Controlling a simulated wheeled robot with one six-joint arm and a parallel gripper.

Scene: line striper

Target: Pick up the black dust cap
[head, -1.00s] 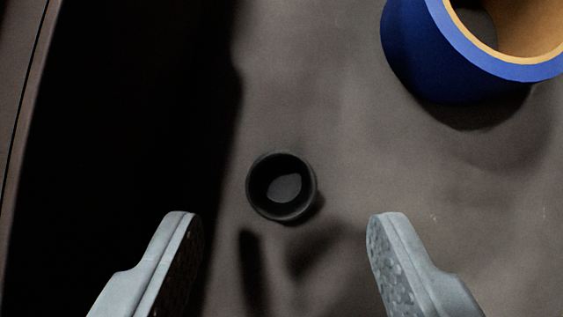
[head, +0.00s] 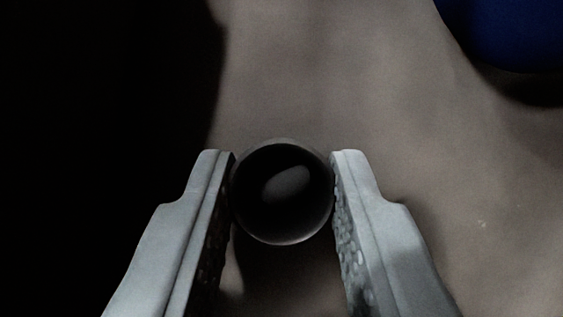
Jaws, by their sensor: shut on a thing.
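The black dust cap (head: 282,226) is a small round cup with its open side facing the camera and a lighter grey patch inside. It sits between the two grey fingers of my gripper (head: 282,192). Both textured finger pads touch its sides near the fingertips, so my gripper is shut on it. A dark shadow lies just below the cap. I cannot tell whether the cap rests on the grey-brown surface (head: 330,70) or is slightly above it.
A blue roll of tape (head: 515,30) is partly in view at the top right, apart from my gripper. A deep black area (head: 90,120) fills the left side. The surface between the cap and the tape is bare.

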